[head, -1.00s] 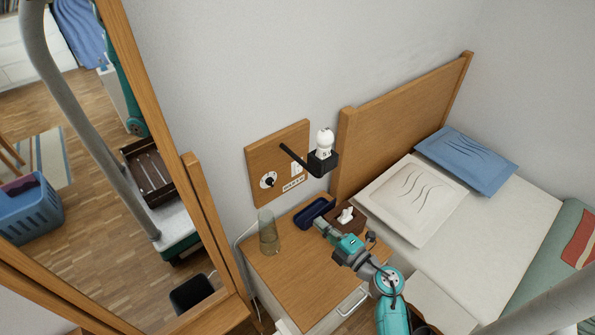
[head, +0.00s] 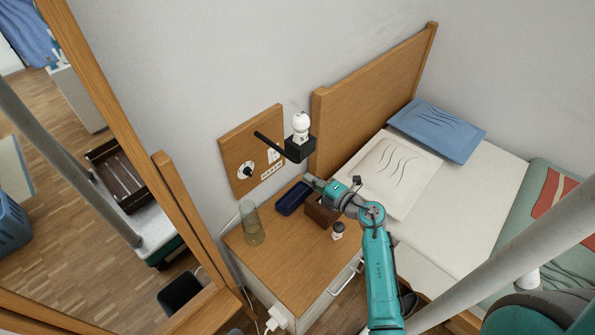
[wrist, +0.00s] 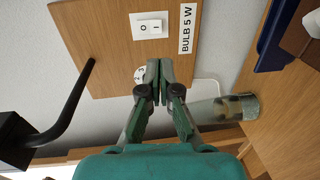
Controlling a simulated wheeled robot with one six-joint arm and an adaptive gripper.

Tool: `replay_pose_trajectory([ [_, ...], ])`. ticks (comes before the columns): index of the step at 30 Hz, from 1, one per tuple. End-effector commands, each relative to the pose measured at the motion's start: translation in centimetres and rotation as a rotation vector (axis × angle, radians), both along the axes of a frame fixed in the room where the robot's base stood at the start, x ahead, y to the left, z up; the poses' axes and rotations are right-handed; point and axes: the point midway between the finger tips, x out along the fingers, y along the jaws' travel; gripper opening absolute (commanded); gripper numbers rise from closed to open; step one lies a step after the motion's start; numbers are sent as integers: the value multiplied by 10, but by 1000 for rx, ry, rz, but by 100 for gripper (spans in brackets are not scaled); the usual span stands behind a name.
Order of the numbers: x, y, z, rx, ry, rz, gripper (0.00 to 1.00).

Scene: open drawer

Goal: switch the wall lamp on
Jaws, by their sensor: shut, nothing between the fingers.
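The wall lamp has a wooden panel (head: 237,146), a black arm (head: 268,142) and a white bulb (head: 300,122) in a black holder. I see no glow from the bulb. The panel bears a round dial (head: 246,171) and a white rocker switch (wrist: 150,26) marked O and I. A label reading BULB 5 W (wrist: 186,29) is beside the switch. My gripper (wrist: 160,78) is shut and empty. In the wrist view its tips overlap the panel's edge and partly hide the dial, with the switch beyond them. In the head view my gripper (head: 311,181) is right of the panel, above the nightstand.
The nightstand (head: 275,260) holds a glass vase (head: 251,226), a dark blue tray (head: 293,198), a brown box (head: 320,213) and a small jar (head: 338,231). The bed (head: 440,200) is to the right. A wood-framed mirror (head: 130,140) stands left. The lamp's black arm juts into the room.

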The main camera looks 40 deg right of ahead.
Motion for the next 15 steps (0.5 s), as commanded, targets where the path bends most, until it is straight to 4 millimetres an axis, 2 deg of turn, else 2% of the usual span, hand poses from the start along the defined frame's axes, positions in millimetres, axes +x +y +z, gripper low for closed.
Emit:
replay_pose_trajectory([
  [15, 92, 4, -10, -1, -2, 3, 0],
])
